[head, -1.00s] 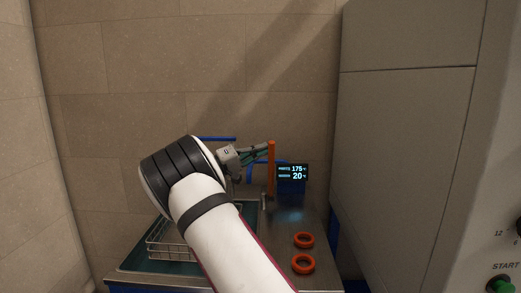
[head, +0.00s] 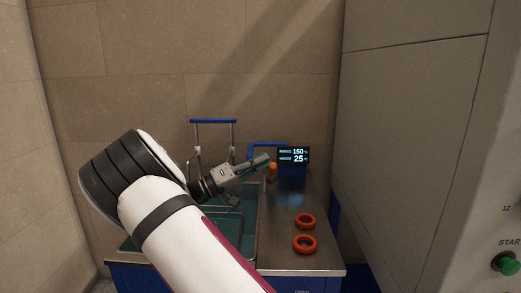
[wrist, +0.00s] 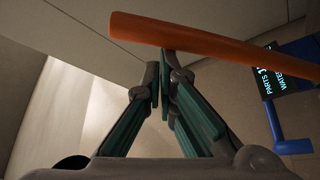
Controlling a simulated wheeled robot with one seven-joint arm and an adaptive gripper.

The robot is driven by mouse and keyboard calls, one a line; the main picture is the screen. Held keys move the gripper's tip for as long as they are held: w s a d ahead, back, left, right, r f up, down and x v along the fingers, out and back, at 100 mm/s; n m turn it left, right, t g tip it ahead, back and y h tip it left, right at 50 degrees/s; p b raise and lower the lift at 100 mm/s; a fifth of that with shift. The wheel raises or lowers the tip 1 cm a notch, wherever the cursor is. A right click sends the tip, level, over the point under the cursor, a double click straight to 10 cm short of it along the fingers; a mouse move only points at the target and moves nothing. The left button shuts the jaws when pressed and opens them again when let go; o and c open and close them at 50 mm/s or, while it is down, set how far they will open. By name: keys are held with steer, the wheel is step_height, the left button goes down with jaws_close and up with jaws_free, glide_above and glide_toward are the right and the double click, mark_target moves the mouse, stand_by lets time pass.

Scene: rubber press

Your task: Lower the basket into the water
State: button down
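The orange lever (head: 272,173) stands at the tank's right side in the head view, showing only as a short piece beside my gripper's tips. My gripper (head: 267,158) is above the tank's right edge, its fingers together. In the wrist view the lever (wrist: 200,45) crosses as a long bar just beyond my fingertips (wrist: 161,70). The fingers are shut, with nothing seen between them; whether a tip touches the lever I cannot tell. The tank (head: 259,215) holds teal water (head: 246,228). The wire basket is not visible; my arm covers much of the tank.
A blue-topped frame (head: 213,121) rises behind the tank. Two orange rings (head: 304,232) lie on the metal counter (head: 300,260). A large grey machine (head: 410,150) closes off the right.

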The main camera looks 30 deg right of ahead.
steer(key=shift+s+a+f, duration=0.25)
steer(key=shift+s+f, duration=0.15)
steer(key=shift+f, duration=0.25)
steer(key=shift+s+a+f, duration=0.25)
steer(key=shift+s+f, duration=0.1)
steer(key=shift+f, duration=0.3)
steer(key=shift+r, duration=0.1)
steer(key=w+a+f+p, duration=0.1)
steer(key=w+a, duration=0.4)
steer(key=a, duration=0.3)
steer(key=shift+f, duration=0.15)
steer(key=shift+a, duration=0.1)
